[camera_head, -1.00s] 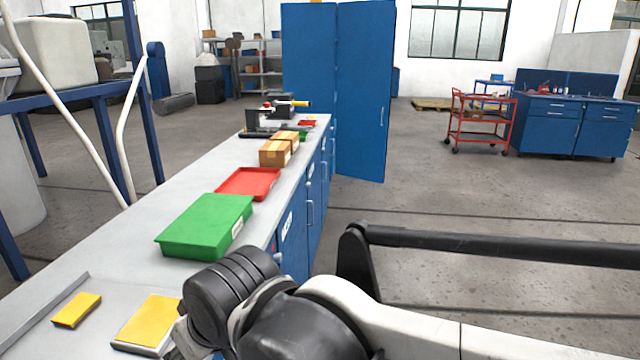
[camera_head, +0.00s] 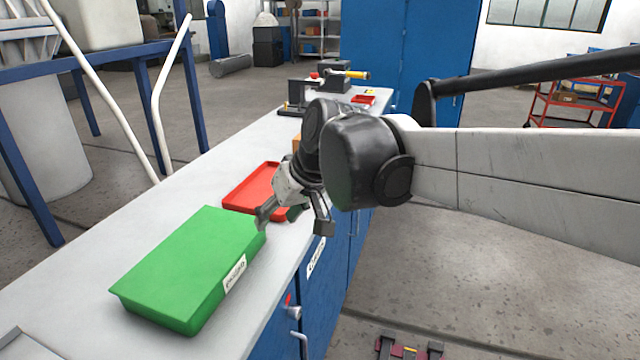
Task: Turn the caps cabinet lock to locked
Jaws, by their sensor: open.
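The blue cabinet fronts (camera_head: 340,262) run under the grey worktop. One front carries a white label (camera_head: 316,255), partly covered by my gripper and too small to read surely. A small lock with a red lever (camera_head: 288,299) and a round metal knob (camera_head: 294,312) sits on the front near the bottom, above a metal handle (camera_head: 300,338). I cannot tell whether it is the caps lock or which way it is set. My gripper (camera_head: 294,222) is open and empty, its fingers pointing down over the worktop edge, above and apart from the lock.
A green bin (camera_head: 190,265) and a red tray (camera_head: 250,190) stand on the worktop (camera_head: 60,300), close to my gripper. A vise (camera_head: 340,78) is farther back. A tall blue cabinet (camera_head: 400,50) stands behind. The floor to the right is mostly clear.

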